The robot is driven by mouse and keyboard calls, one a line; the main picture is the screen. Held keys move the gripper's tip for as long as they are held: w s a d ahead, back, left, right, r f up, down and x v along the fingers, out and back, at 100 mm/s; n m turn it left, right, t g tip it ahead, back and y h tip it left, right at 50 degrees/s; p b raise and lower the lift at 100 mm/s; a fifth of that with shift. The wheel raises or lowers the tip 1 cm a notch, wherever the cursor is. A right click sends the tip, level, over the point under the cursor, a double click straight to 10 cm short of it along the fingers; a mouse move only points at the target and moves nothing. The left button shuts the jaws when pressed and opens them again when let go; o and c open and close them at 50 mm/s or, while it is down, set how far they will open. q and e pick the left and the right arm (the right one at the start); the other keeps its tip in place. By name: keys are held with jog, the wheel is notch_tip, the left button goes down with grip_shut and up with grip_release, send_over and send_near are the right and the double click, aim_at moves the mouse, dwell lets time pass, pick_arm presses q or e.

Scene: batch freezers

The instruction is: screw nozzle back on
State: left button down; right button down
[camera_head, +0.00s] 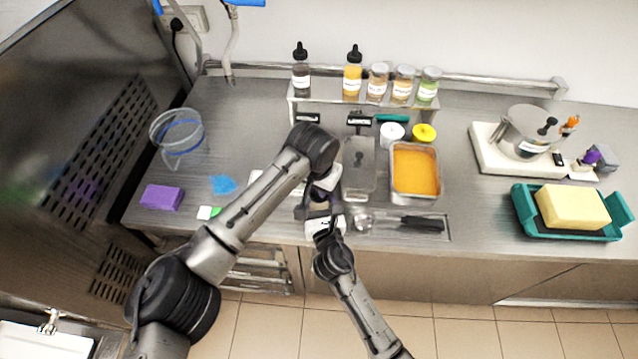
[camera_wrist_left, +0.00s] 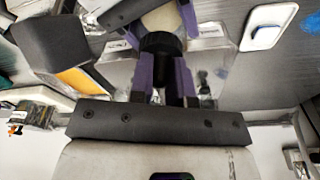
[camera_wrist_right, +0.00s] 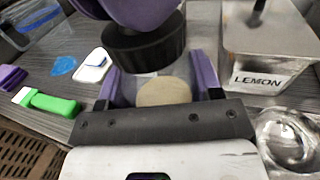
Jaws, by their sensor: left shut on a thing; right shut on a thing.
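My left gripper (camera_head: 322,184) and my right gripper (camera_head: 325,226) meet over the front of the steel counter in the head view. In the left wrist view my left gripper (camera_wrist_left: 162,75) has its purple fingers shut around a black nozzle part (camera_wrist_left: 162,44). A pale round body (camera_wrist_left: 162,20) sits directly against its far end, between the right gripper's fingers. In the right wrist view my right gripper (camera_wrist_right: 165,85) is shut on this pale body (camera_wrist_right: 166,92), and the black ribbed part (camera_wrist_right: 146,46) is just above it. Whether the threads are engaged is hidden.
A shelf (camera_head: 362,103) of dropper bottles and jars stands at the back. An orange-filled tray (camera_head: 440,178) and a LEMON steel container (camera_wrist_right: 268,45) stand nearby. A purple block (camera_head: 162,197) lies left, and a teal tray (camera_head: 525,222) with a yellow slab lies right.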

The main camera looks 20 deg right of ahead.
pick_arm(q)
jog(key=m, duration=0.5)
jog(key=shift+g, duration=0.4)
jog(key=m, duration=0.3)
jog(key=shift+w, duration=0.1)
jog(key=m+g, duration=0.1)
jog(key=m, duration=0.4)
jog(key=shift+m, duration=0.3)
jog(key=m, duration=0.3)
jog(key=shift+w+m+g, duration=0.1)
jog(key=shift+m+g, duration=0.2)
jog(key=m, duration=0.3)
jog(key=shift+d+m+y, duration=0.1)
jog(key=shift+m+y, duration=0.2)
jog(key=m, duration=0.5)
jog(key=shift+g+y, duration=0.3)
jog(key=shift+y, duration=0.1)
jog(key=m, duration=0.3)
jog(key=shift+d+m+y, duration=0.1)
jog(key=shift+m+y, duration=0.2)
jog(key=shift+m, duration=0.1)
jog(key=m, duration=0.3)
jog(key=shift+m, duration=0.4)
jog(key=shift+m+y, duration=0.3)
jog(key=shift+m, duration=0.7)
